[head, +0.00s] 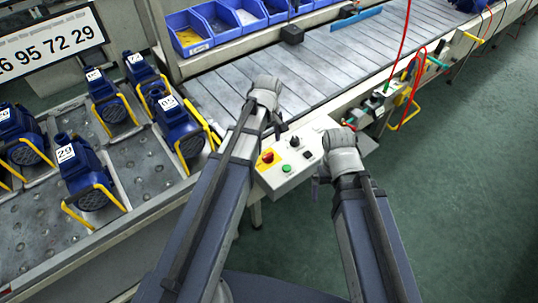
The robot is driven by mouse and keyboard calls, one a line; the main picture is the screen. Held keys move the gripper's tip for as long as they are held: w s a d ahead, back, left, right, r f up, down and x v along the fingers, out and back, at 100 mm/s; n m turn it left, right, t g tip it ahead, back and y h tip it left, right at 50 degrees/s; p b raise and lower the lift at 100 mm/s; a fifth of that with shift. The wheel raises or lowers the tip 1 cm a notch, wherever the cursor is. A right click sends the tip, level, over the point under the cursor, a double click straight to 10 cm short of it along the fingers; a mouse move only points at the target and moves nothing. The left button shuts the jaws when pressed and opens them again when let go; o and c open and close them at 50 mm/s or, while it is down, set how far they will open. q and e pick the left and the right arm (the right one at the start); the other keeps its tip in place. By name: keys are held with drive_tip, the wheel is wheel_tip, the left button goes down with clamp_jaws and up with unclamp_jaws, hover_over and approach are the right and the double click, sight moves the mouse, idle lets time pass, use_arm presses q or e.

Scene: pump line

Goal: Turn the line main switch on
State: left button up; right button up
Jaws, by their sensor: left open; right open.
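A light control box (290,178) sits on the near edge of the conveyor, between my two arms. On its top are a red rotary knob on a yellow plate (267,158), a black selector knob (295,142) and a green button (287,168). No label names the main switch, and I cannot read the switch position. My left gripper (280,129) is above the far-left side of the box, open and partly hidden by its wrist. My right gripper (320,187) is beside the right side of the box, open and mostly hidden. Neither gripper visibly holds anything.
Blue pumps with yellow handles (85,178) stand on a tray table at left. Blue bins (188,32) line the back. Red and yellow hoses (410,90) hang at right. Green floor (470,180) is clear.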

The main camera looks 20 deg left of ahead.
sight(268, 155)
use_arm(q)
wheel_tip(268, 155, down, 7)
drive_tip(key=b, duration=0.6)
drive_tip(key=shift+r, duration=0.1)
drive_tip(key=shift+c, duration=0.3)
drive_tip(key=c, duration=1.3)
